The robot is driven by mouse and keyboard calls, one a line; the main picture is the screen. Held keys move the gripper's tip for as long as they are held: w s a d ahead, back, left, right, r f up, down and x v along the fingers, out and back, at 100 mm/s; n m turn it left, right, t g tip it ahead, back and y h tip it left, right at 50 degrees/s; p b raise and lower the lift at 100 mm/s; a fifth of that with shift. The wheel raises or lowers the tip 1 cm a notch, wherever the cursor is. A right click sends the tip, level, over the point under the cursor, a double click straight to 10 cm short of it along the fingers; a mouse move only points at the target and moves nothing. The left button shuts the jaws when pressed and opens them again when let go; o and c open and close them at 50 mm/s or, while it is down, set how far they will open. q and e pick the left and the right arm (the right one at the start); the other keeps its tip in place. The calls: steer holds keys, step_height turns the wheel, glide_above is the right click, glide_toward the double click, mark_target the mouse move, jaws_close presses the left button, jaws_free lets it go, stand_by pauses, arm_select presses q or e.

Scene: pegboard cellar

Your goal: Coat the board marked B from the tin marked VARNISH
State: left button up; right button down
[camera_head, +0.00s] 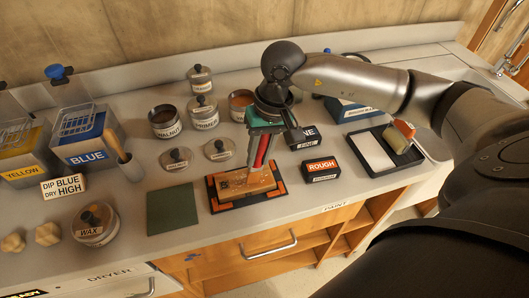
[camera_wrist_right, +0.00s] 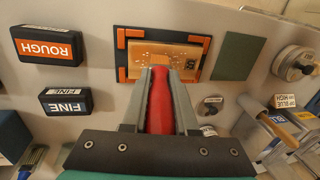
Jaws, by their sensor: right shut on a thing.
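A wooden board (camera_head: 240,184) lies flat in a black holder with orange corners (camera_head: 221,207). Pale flecks show on it in the right wrist view (camera_wrist_right: 155,52); I cannot read a letter B. My right gripper (camera_head: 259,162) is shut on a red-handled tool (camera_wrist_right: 160,100), pointed down over the board. The tool's tip is hidden, so I cannot tell whether it touches. Behind stand an open WALNUT tin (camera_head: 166,128), another open tin (camera_head: 239,106) partly behind my arm, and two lidded tins (camera_head: 203,112) (camera_head: 200,79). I cannot make out which is VARNISH. My left gripper is not in view.
Two loose lids (camera_head: 176,158) (camera_head: 218,149) lie behind the board. ROUGH (camera_head: 321,172) and FINE (camera_head: 303,141) blocks stand to its right, near a black-edged tray (camera_head: 377,155). A green sheet (camera_head: 172,209), WAX tin (camera_head: 95,226) and BLUE tank (camera_head: 87,153) are to the left.

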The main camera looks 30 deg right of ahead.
steer(key=shift+w+a+b, duration=0.35)
steer(key=shift+a+b, duration=0.15)
steer(key=shift+a, duration=0.75)
steer(key=shift+w+a+b, duration=0.35)
steer(key=shift+a+b, duration=0.2)
steer(key=shift+a, duration=0.7)
steer(key=shift+w+a+b, duration=0.35)
steer(key=shift+a+b, duration=0.15)
steer(key=shift+a, duration=0.75)
steer(key=shift+s+d+f+b, duration=0.1)
steer(key=shift+s+d+b, duration=0.25)
steer(key=shift+d+b, duration=0.65)
steer(key=shift+s+d+b, duration=0.4)
steer(key=shift+d+b, duration=0.05)
steer(key=shift+d, duration=1.1)
steer(key=shift+s+d+f+b, duration=0.1)
steer(key=shift+s+d+b, duration=0.25)
steer(key=shift+d+b, duration=0.65)
steer(key=d, duration=0.2)
steer(key=s+d+b, duration=0.1)
steer(key=d+b, duration=0.1)
steer(key=d, duration=0.1)
steer(key=shift+s+d+r, duration=0.25)
steer(key=shift+d, duration=0.1)
steer(key=shift+r, duration=0.3)
